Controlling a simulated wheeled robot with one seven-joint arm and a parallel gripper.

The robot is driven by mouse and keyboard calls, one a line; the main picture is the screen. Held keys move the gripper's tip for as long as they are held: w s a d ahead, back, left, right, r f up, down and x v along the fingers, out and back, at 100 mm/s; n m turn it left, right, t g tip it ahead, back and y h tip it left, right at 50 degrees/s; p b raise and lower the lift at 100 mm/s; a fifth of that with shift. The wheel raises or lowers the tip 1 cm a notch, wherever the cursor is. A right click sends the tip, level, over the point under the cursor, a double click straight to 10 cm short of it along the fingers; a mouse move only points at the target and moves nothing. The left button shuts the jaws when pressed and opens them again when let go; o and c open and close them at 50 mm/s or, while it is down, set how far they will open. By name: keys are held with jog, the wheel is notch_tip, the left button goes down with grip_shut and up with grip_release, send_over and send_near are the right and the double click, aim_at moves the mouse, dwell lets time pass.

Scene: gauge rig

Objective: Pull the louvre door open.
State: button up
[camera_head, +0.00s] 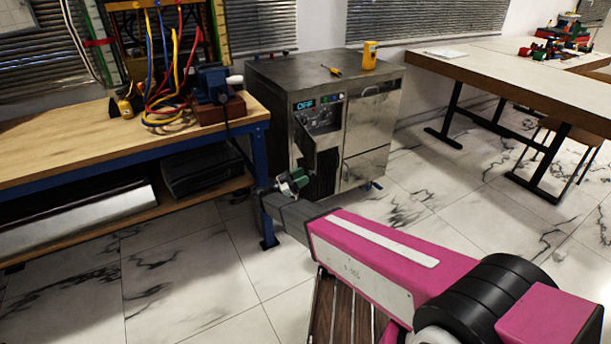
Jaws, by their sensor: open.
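The gauge rig (368,125) is a grey metal cabinet with a lit OFF display, standing right of the workbench. At the lower left of its front, a narrow metal panel (304,146), which looks like the louvre door, appears to stand out at an angle from the front. A dark slatted area (327,172) shows to its right; I cannot tell whether it is the opening or louvres. My gripper (294,180), with green parts at its end, is open at the panel's lower end. Its fingertips are small and partly hidden, so contact is unclear.
A wooden workbench (60,152) with blue legs stands at the left, bearing cables and a blue vise (212,84). A yellow device (369,56) and a screwdriver (331,71) are on the rig's top. A long table (500,68) stands right. Tiled floor (185,268) is clear in front.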

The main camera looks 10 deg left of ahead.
jog(key=v, duration=0.8)
jog(key=shift+s+a, duration=0.2)
jog(key=shift+a, duration=0.05)
jog(key=shift+f, duration=0.1)
